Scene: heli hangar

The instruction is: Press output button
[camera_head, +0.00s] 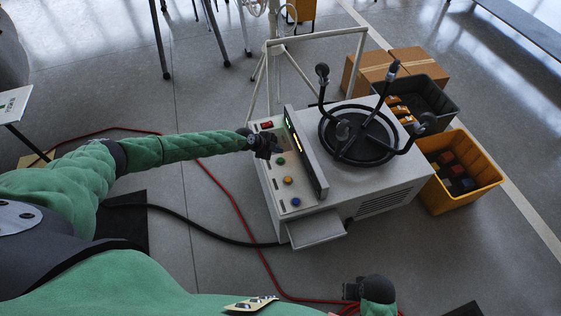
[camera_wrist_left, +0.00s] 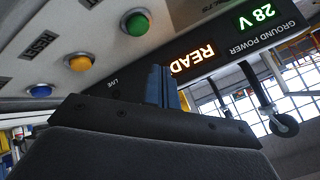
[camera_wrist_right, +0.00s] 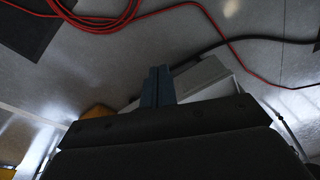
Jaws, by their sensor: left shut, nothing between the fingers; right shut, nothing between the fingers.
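A white ground power unit (camera_head: 381,194) stands on the floor. Its sloping panel carries a green button (camera_head: 280,161), a yellow button (camera_head: 288,180) and a blue button (camera_head: 295,201). In the left wrist view the green button (camera_wrist_left: 136,22), orange-yellow button (camera_wrist_left: 79,62) and blue button (camera_wrist_left: 40,90) show upside down; I cannot read an output label. My left gripper (camera_head: 275,147) is shut and empty over the panel's far end, near the green button; contact cannot be told. My right gripper (camera_head: 352,291) is shut and empty low at the front; its fingers show in the right wrist view (camera_wrist_right: 158,86).
A lit display (camera_wrist_left: 194,60) reads READ and 28 V, on an upright plate (camera_head: 306,155) beside the buttons. A black ring with hooked arms (camera_head: 357,136) lies on top. A yellow crate (camera_head: 483,175) stands right. Red hose (camera_head: 238,213) and black cable cross the floor.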

